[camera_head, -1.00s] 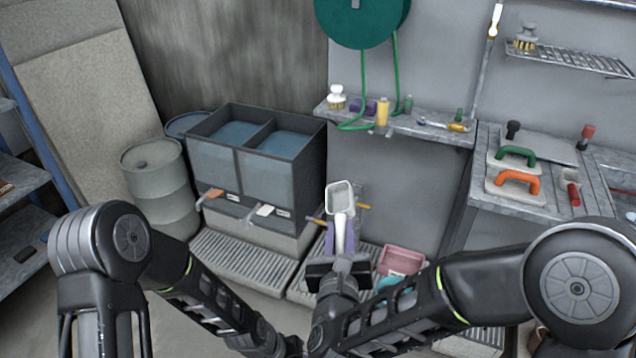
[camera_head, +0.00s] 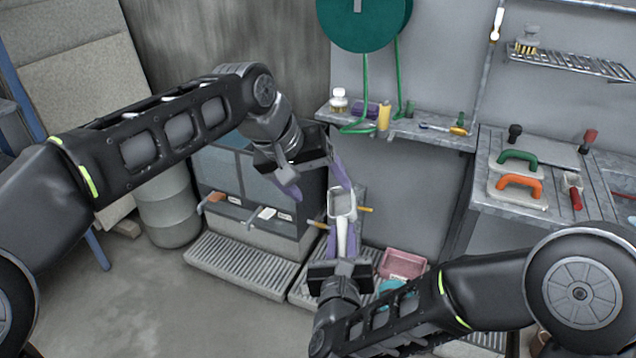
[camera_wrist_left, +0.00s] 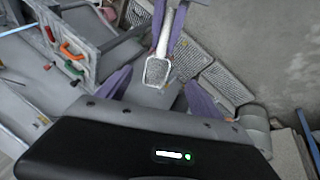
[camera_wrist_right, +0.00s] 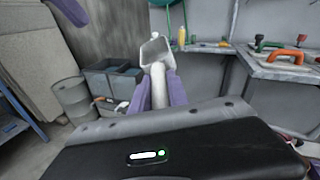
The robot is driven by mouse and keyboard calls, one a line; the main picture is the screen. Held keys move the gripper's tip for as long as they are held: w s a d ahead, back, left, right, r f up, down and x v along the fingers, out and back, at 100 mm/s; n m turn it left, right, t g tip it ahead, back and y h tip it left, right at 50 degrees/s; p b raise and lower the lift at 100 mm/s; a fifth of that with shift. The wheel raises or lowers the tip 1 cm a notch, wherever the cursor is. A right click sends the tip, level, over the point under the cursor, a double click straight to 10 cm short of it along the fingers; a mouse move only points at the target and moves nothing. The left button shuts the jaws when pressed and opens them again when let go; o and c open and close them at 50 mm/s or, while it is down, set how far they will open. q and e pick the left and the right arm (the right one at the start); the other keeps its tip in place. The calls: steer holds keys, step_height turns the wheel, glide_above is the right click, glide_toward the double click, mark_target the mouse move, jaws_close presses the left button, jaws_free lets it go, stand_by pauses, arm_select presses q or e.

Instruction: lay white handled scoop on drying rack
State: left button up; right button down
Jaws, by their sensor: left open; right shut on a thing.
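The white handled scoop (camera_head: 342,205) is upright with its bowl at the top. It also shows in the left wrist view (camera_wrist_left: 157,71) and the right wrist view (camera_wrist_right: 155,50). My right gripper (camera_head: 341,243) is shut on its handle, purple fingers on either side. My left gripper (camera_head: 318,180) is open and empty, just above and left of the bowl; its fingers (camera_wrist_left: 157,92) stand to either side of the bowl in the left wrist view. A wire rack (camera_head: 575,60) on the wall at the upper right looks like the drying rack.
A brush (camera_head: 528,40) stands on the wire rack's left end. A wall shelf (camera_head: 430,130) holds bottles and small tools. Orange- and green-handled floats lie on the bench (camera_head: 490,205) at right. Dark tanks (camera_head: 225,170) stand behind my left arm. A pink tub (camera_head: 403,264) sits low.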

arm_select(q)
steer(key=shift+d+r, duration=0.1)
steer(key=shift+r, duration=0.05)
steer(key=x, duration=1.2)
steer(key=shift+s, duration=0.1)
steer(key=c, duration=1.4)
steer(key=shift+c, duration=0.4)
arm_select(e)
steer(key=c, duration=1.2)
jaws_free()
steer(key=shift+s, duration=0.1)
